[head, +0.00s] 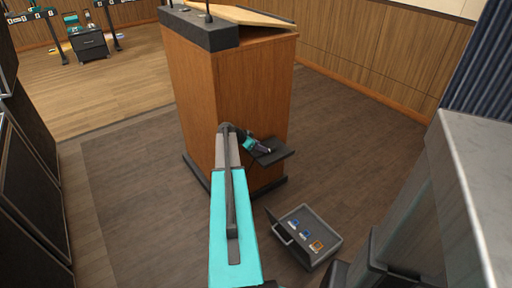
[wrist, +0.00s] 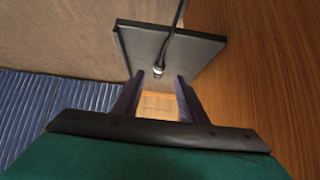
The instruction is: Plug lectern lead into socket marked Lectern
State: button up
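The wooden lectern (head: 195,85) stands in the middle of the head view. A small dark shelf (head: 277,155) juts from its right side; it also shows in the wrist view (wrist: 190,52). A black lead (wrist: 177,30) runs over the shelf in the wrist view to a plug with a pale metal collar (wrist: 158,70). My gripper (head: 265,151) is at the shelf. In the wrist view its fingers (wrist: 159,76) stand apart, with the plug near the tips and clear gaps beside it. An orange panel with faint markings (wrist: 158,103) shows between the fingers. No socket label is readable.
A grey open box (head: 328,253) lies on the floor right of the lectern, with blue and orange pieces inside. A grey-topped cabinet (head: 475,170) stands at the right, dark panels (head: 25,180) at the left. The floor left of the lectern is clear.

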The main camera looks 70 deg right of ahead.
jog(key=shift+x, duration=0.95)
jog(key=shift+s+d+f+b, duration=0.15)
jog(key=shift+d+f+b, duration=0.1)
jog(key=shift+f+b, duration=0.3)
jog(key=shift+b+x, duration=0.9)
jog(key=shift+x, duration=0.35)
jog(key=shift+s+d+r, duration=0.1)
grip_shut()
jog(key=shift+s+r+p, duration=0.1)
jog(key=shift+r+p, duration=0.35)
jog(key=shift+r, duration=2.1)
